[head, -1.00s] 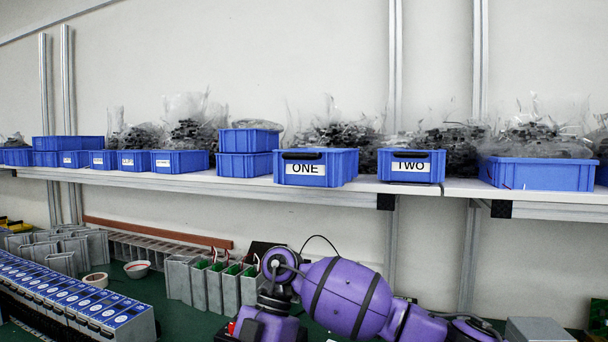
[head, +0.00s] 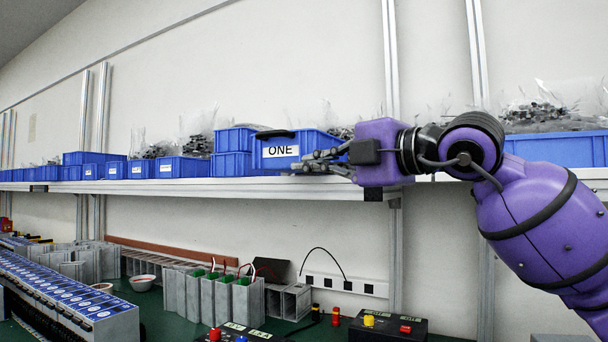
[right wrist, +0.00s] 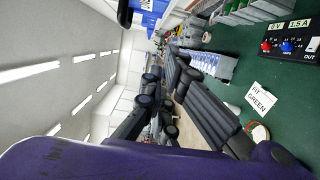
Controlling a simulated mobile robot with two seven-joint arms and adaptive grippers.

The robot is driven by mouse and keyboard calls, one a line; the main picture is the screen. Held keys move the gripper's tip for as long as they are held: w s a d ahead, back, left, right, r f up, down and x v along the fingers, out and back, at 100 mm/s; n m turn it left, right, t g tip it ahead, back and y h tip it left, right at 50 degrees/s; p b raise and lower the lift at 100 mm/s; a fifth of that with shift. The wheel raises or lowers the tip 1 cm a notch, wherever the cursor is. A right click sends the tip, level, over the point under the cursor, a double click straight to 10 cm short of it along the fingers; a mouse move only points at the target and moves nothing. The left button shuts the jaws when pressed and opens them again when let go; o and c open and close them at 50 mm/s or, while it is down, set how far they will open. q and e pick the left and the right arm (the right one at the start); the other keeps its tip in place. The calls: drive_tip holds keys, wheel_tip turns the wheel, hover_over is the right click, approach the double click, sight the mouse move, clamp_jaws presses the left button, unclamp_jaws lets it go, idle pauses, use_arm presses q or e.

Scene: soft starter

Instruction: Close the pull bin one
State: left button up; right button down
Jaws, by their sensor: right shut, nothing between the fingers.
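The blue bin marked ONE (head: 270,163) stands on the shelf in the head view, with its front near the shelf's front edge. A black handle (head: 275,134) sits on its upper front, above the white label. My right gripper (head: 304,161) reaches in from the right with shut, empty fingers. Its tips overlap the bin's lower right front in the picture; I cannot tell whether they touch. In the right wrist view a blue bin (right wrist: 147,19) with a white label shows at the top edge, apart from the gripper (right wrist: 172,58). My left gripper is not in view.
The shelf (head: 230,190) carries several other blue bins (head: 182,167) to the left. My right arm hides the bin marked TWO. Below is a green bench with grey modules (head: 247,302) and a black box (head: 388,327) with coloured terminals. The room just below the shelf front is clear.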

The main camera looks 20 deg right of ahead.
sight(283, 164)
drive_tip(key=d+p+x, duration=0.1)
drive_tip(key=x, duration=0.3)
drive_tip(key=p+x, duration=0.1)
drive_tip(key=x, duration=0.2)
drive_tip(key=w+d+p+x, duration=0.1)
drive_tip(key=x, duration=0.3)
drive_tip(key=shift+w+d+r+p, duration=0.15)
drive_tip(key=shift+w+r+p, duration=0.15)
drive_tip(key=shift+w+r, duration=0.1)
drive_tip(key=shift+w+d+f, duration=0.1)
drive_tip(key=shift+d, duration=0.05)
drive_tip(key=shift+w, duration=0.15)
